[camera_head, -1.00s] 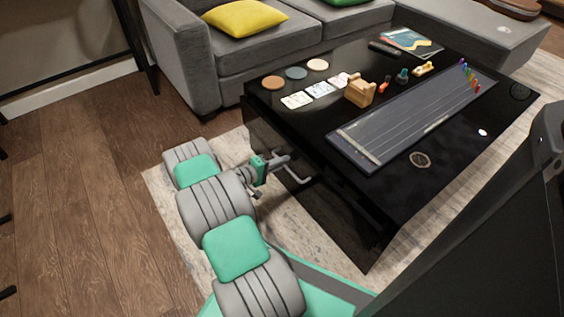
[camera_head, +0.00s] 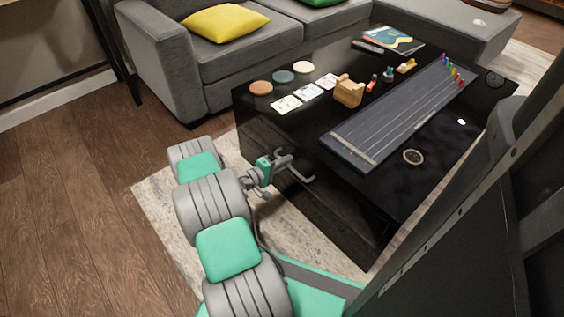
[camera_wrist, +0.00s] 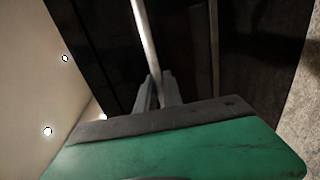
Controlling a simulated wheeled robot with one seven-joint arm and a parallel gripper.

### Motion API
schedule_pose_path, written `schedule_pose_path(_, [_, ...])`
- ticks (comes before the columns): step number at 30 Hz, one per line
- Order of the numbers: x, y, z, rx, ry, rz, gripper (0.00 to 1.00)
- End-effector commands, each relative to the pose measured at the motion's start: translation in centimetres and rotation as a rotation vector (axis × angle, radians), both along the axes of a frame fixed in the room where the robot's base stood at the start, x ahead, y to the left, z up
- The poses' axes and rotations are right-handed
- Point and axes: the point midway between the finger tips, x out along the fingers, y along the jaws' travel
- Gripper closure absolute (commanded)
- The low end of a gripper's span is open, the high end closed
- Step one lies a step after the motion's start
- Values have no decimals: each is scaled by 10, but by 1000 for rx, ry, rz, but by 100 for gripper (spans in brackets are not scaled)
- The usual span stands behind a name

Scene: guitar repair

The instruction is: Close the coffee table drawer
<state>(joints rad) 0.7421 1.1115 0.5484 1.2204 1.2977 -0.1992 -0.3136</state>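The black coffee table (camera_head: 405,195) stands right of centre in the head view, its drawer side facing my arm. The drawer front (camera_head: 330,200) is dark, and its gap to the table is hard to make out. A silver bar handle (camera_head: 299,176) sits on it; in the wrist view the handle (camera_wrist: 146,35) runs down to my fingers. My gripper (camera_head: 285,161) is at the handle. In the wrist view the two grey fingertips (camera_wrist: 158,90) are close together with the bar's end between them; the exact contact is partly hidden.
On the tabletop lie a long stringed board (camera_head: 390,120), a wooden block (camera_head: 349,91), cards (camera_head: 307,92) and round coasters (camera_head: 283,76). A grey sofa (camera_head: 225,80) stands behind. A pale rug (camera_head: 160,190) lies under the table; wooden floor is open at left.

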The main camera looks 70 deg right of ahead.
Motion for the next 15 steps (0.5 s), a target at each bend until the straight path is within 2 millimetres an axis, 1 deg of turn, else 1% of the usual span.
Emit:
schedule_pose_path(1, [-3,-1,3,-7,2,-8,82])
schedule_pose_path(4, [-2,0,4,-7,3,-6,74])
schedule_pose_path(6, [2,4,6,-6,3,-4,68])
schedule_pose_path(7, [4,7,6,-5,3,-3,67])
schedule_pose_path(12, [22,38,14,-3,4,5,67])
schedule_pose_path(15, [30,54,16,-1,3,5,67])
